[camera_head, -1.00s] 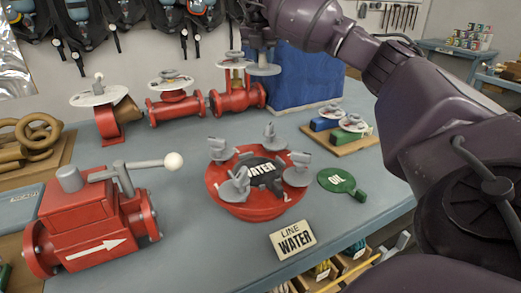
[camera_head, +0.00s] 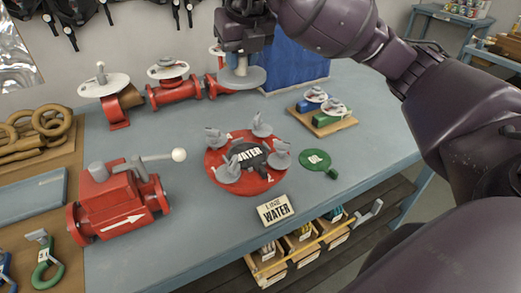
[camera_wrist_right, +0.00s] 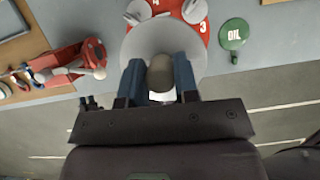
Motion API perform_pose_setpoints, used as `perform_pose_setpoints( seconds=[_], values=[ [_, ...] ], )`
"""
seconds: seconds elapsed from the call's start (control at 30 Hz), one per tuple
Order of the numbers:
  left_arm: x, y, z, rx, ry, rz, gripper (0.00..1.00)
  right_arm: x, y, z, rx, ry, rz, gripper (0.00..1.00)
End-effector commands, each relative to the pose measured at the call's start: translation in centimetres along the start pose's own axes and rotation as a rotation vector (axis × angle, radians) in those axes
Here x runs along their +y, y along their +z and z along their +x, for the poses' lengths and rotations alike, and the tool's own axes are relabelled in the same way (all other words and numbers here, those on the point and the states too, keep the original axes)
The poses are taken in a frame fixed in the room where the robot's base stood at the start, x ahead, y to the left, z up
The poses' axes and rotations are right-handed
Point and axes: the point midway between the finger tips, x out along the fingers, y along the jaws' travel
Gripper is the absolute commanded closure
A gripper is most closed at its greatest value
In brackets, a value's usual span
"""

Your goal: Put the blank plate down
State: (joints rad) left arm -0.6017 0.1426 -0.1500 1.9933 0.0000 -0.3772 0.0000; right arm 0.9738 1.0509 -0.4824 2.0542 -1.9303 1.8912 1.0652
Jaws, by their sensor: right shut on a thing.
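The blank plate (camera_head: 240,79) is a plain grey disc with a short central post. My right gripper (camera_head: 243,52) is shut on the post and holds the plate level above the back of the bench. In the right wrist view, the fingers (camera_wrist_right: 158,80) close on either side of the post, and the plate (camera_wrist_right: 165,38) lies beyond them. A round red flange (camera_head: 215,172) with several grey clamps and a black WATER plate (camera_head: 249,157) sits nearer the front. My left gripper is out of view.
A green OIL plate (camera_head: 318,159) lies right of the flange, and a LINE WATER sign (camera_head: 273,210) stands at the front edge. A red lever valve (camera_head: 119,202) is at left. More red valves (camera_head: 175,88) line the back. Clear bench lies between the flange and the back.

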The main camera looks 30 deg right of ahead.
Motion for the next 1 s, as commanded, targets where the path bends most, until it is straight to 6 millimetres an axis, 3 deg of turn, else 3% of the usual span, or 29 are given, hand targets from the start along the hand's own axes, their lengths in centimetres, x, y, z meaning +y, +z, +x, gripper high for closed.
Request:
perform_pose_setpoints(
  seconds=[0.1, 0.23, 0.8, 1.0],
  values=[
    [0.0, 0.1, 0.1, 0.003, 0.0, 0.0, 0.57, 0.3, -0.8, -0.1, -0.001, 0.018, -0.043, 1.0],
    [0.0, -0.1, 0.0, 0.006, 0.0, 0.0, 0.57, 0.2, -1.3, 1.3, 0.003, 0.021, -0.053, 1.0],
    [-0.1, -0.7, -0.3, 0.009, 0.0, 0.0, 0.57, 0.2, -5.7, 12.1, 0.002, 0.021, -0.05, 1.0],
    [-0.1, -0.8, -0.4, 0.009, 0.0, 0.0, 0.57, 0.2, -6.4, 14.0, -0.002, 0.021, -0.049, 1.0]
  ],
)
